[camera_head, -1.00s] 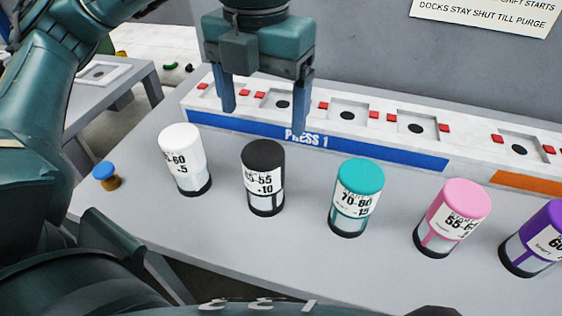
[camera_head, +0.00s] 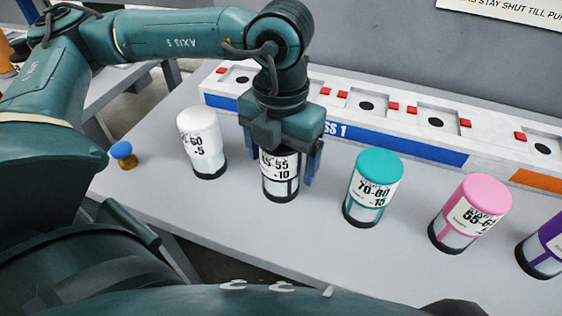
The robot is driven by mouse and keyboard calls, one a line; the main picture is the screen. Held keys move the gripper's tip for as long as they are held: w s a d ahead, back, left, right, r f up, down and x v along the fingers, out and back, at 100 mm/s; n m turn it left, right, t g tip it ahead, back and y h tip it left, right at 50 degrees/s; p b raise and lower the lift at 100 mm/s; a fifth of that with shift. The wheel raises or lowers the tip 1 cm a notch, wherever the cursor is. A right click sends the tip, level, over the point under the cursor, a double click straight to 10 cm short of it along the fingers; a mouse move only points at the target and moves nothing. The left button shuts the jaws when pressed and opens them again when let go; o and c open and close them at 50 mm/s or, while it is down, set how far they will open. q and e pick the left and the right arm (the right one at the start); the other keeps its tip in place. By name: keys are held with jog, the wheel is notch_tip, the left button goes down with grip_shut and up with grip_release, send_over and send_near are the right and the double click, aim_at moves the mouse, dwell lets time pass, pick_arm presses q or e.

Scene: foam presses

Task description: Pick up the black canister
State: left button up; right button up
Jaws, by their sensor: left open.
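The black canister (camera_head: 281,181) stands upright on the grey table, its label and lower part showing. Its black top is hidden under my left gripper (camera_head: 284,170). My left gripper points down from above, open, with one blue finger at each side of the canister; the right finger shows clearly, the left one only partly. I cannot tell whether the fingers touch the canister. My right gripper is not in view.
A white canister (camera_head: 202,143) stands to the left, and teal (camera_head: 373,187), pink (camera_head: 470,213) and purple (camera_head: 543,247) ones to the right. A blue-capped small item (camera_head: 122,153) is at far left. The Press 1 dock row (camera_head: 420,147) runs behind.

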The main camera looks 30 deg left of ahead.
pick_arm(q)
jog(key=shift+c, duration=0.5)
jog(key=c, duration=1.1)
